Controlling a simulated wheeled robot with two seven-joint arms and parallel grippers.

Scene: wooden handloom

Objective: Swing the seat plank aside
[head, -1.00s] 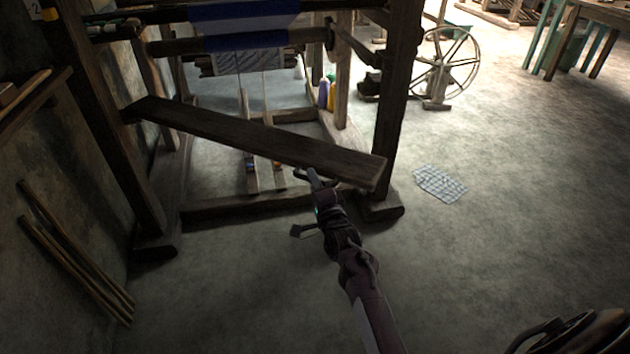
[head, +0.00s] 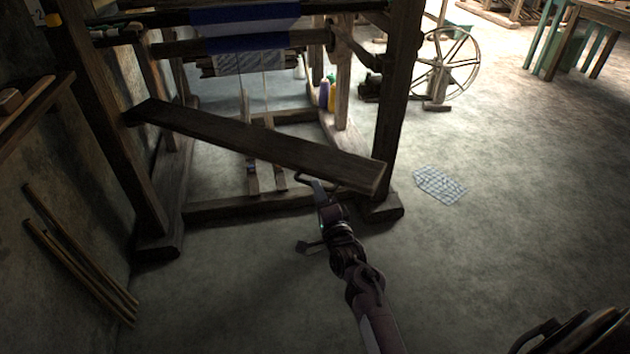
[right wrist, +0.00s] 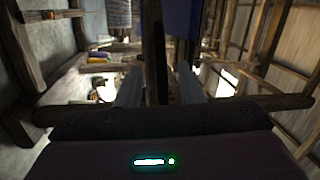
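The seat plank (head: 250,142) is a long dark board in front of the loom in the head view. It slants from the left post down to the right post, its right end at the front. My right gripper (head: 318,184) is at the plank's near edge, toward its right end. In the right wrist view a dark bar, apparently the plank (right wrist: 155,50), stands between the two spread fingers (right wrist: 158,88). The gripper is open; whether a finger touches the plank is unclear. My left gripper is not in view.
The loom's right post (head: 396,100) rises close behind the plank's right end. Poles (head: 80,265) lean on the left wall. A checked cloth (head: 440,185) lies on the floor at right, near a spinning wheel (head: 447,65).

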